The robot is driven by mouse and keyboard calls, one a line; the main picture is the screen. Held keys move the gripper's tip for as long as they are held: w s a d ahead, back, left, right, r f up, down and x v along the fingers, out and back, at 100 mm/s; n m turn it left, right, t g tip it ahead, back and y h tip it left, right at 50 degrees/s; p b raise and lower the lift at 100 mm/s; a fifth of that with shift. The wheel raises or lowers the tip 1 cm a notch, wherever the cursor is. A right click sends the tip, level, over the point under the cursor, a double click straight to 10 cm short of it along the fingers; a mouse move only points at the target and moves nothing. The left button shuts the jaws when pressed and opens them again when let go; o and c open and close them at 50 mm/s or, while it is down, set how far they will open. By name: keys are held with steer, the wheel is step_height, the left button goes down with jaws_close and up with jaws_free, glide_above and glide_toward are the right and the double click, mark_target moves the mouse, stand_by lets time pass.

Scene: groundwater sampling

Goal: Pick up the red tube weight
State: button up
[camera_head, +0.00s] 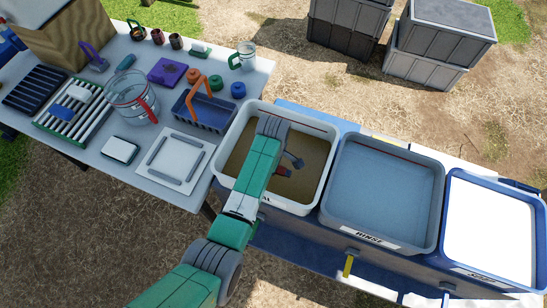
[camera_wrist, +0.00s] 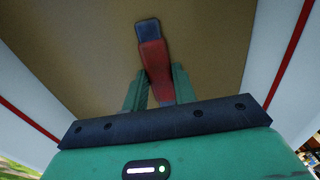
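The red tube weight (camera_wrist: 155,62) is a short red piece with a blue-grey end, seen slightly tilted in the wrist view. The two green fingers of my gripper (camera_wrist: 160,82) lie close along both sides of its lower part, with no visible gap, so my gripper appears shut on it. Its lowest end is hidden by the gripper's dark front edge. In the head view a small bit of the red weight (camera_head: 283,171) shows beside my green arm, over the tub of brown water (camera_head: 328,152). My arm hides the fingers there.
The grey tub walls stand close on both sides in the wrist view. A rinse tub (camera_head: 437,190) and a blue-rimmed white tray (camera_head: 462,184) stand to the right. The white table (camera_head: 262,72) at left holds a blue basket (camera_head: 190,118), a jug (camera_head: 128,98) and racks.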

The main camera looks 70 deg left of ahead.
jaws_close()
step_height(320, 180, up, 10)
steer(key=p, duration=0.2)
